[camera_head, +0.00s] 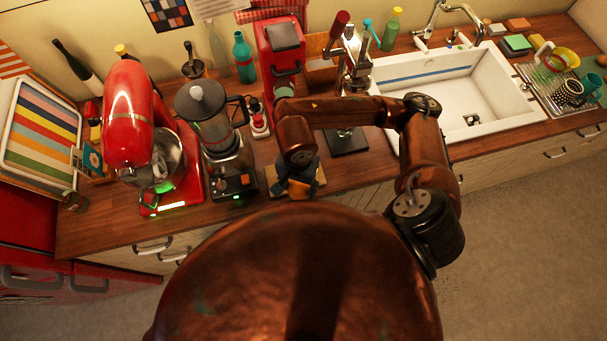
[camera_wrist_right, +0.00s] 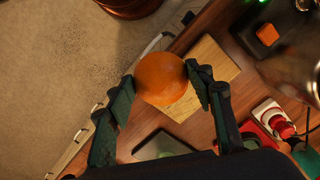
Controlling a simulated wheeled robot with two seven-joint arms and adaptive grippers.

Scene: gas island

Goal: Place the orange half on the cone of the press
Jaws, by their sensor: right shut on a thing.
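The orange half (camera_wrist_right: 160,78) shows its rounded peel in the right wrist view; its cut face is hidden. My right gripper (camera_wrist_right: 158,84) is shut on it, one finger on each side. In the head view this gripper (camera_head: 294,182) is over a small wooden board (camera_head: 319,182), which also shows behind the orange in the wrist view (camera_wrist_right: 212,66). The lever press (camera_head: 357,68) stands to the right and behind, with a red-tipped handle and a black base (camera_head: 348,143). My arm crosses in front of it, and I cannot make out its cone. My left gripper is out of view.
A blender (camera_head: 214,130) and a red stand mixer (camera_head: 130,115) stand left of the board. A red machine (camera_head: 281,52) and bottles line the back. A white sink (camera_head: 450,90) lies right of the press. The counter is crowded around the board.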

